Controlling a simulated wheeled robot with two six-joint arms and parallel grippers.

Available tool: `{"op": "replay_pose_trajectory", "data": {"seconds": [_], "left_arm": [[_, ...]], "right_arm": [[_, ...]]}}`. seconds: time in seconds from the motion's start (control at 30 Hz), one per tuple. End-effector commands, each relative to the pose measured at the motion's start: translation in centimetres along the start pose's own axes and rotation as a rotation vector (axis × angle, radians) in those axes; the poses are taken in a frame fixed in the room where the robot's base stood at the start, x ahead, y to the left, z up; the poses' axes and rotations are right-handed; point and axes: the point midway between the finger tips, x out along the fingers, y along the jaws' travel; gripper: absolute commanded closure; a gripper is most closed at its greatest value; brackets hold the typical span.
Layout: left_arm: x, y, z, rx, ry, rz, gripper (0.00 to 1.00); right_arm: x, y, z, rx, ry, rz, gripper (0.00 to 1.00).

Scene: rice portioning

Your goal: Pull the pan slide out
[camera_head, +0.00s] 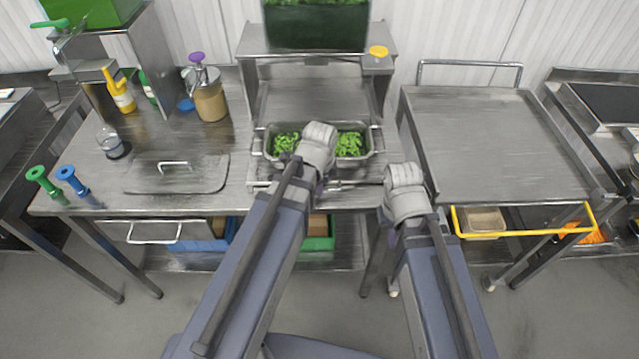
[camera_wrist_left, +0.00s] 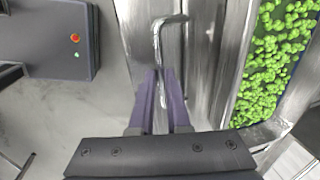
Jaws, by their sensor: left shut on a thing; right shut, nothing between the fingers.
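The pan slide (camera_head: 262,185) is a metal shelf low in the stand at the back middle of the table. On it sits a steel pan (camera_head: 372,158) with chopped greens, which also shows at the right of the left wrist view (camera_wrist_left: 268,70). My left gripper (camera_head: 318,165) is in front of the pan; in the left wrist view its fingers (camera_wrist_left: 160,82) are shut on a bent metal handle (camera_wrist_left: 158,42) beside the pan.
A steel lid (camera_head: 205,178) lies on the table at left. A steel cart (camera_head: 480,150) with a bare top is at right. A green-filled hopper (camera_head: 318,28) stands above the slide.

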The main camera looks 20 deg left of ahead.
Motion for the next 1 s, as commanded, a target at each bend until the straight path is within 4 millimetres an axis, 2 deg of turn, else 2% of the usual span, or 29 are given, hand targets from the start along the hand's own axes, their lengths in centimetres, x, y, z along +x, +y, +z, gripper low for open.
{"op": "replay_pose_trajectory", "data": {"seconds": [0.07, 0.1, 0.33, 0.73, 1.0], "left_arm": [[0.0, -0.1, 0.0, 0.000, 0.001, -0.001, 1.00], [0.0, -0.1, 0.0, 0.000, 0.001, -0.001, 0.81], [0.0, -0.1, 0.0, 0.000, 0.000, -0.001, 0.55], [-0.5, -0.1, 0.0, 0.000, 0.000, -0.001, 0.55], [-3.1, -0.1, 0.0, 0.000, 0.000, -0.001, 0.55]], "right_arm": [[0.0, 0.0, 0.0, 0.000, 0.000, 0.000, 1.00], [0.0, 0.0, 0.0, 0.000, 0.000, 0.000, 1.00], [0.0, 0.0, 0.0, 0.000, 0.000, 0.000, 1.00], [-0.5, 0.1, 0.0, 0.000, 0.000, 0.000, 1.00], [-3.1, 0.3, 0.2, 0.000, 0.000, 0.000, 1.00]]}}
